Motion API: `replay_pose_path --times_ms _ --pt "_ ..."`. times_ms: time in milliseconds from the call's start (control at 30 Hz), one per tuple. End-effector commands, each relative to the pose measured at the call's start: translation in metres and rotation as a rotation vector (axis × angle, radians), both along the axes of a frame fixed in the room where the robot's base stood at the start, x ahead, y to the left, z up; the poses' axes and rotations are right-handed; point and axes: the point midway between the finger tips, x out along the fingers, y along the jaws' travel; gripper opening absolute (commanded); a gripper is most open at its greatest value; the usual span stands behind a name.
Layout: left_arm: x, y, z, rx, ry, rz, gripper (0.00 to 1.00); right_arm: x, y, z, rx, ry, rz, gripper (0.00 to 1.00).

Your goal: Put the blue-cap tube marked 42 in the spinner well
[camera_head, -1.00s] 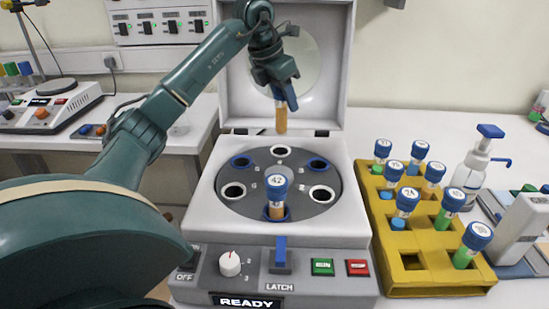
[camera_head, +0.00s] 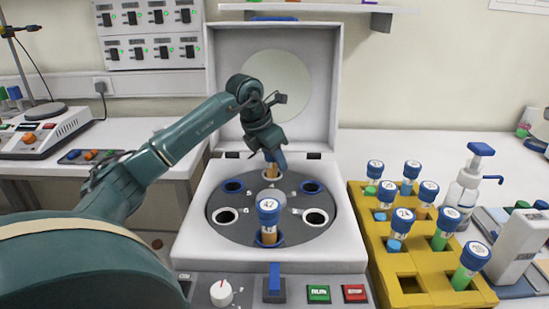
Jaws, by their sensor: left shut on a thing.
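My left gripper (camera_head: 272,152) is shut on a tube with amber contents (camera_head: 270,172), over the back of the spinner's round grey rotor (camera_head: 240,229). The jaws hide its cap and any mark. Its lower end is at the back well; I cannot tell whether it is inside. A blue-cap tube marked 42 (camera_head: 268,212) stands in the rotor's front well, with amber contents. Two wells on the left and two on the right are empty. The spinner (camera_head: 194,232) has its lid (camera_head: 316,60) raised. My right gripper is not in view.
A yellow rack (camera_head: 365,233) at the right holds several blue-cap tubes, some green inside, and has an empty slot in front. A pump bottle (camera_head: 466,190) stands behind it. The raised lid stands close behind my left gripper. Green and red buttons (camera_head: 336,293) line the front panel.

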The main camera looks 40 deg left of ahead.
Motion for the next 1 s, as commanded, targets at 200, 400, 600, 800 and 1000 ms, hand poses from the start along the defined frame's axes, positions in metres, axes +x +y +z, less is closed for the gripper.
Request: replay_pose_path --times_ms 200,400,600,800,1000 --pt "0.0 0.0 -0.002 0.001 0.0 0.0 0.12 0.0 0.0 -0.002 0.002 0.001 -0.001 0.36" --pt "0.0 0.0 -0.003 0.0 0.001 0.0 0.5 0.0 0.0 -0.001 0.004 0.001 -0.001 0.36" --pt "0.0 0.0 -0.003 0.0 0.001 0.0 0.58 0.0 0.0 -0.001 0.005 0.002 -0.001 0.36" --pt "0.0 0.0 0.002 0.0 0.0 0.0 0.58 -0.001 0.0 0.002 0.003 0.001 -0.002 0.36" --pt "-0.011 0.003 0.03 0.003 -0.003 -0.001 0.58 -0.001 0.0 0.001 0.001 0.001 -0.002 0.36"
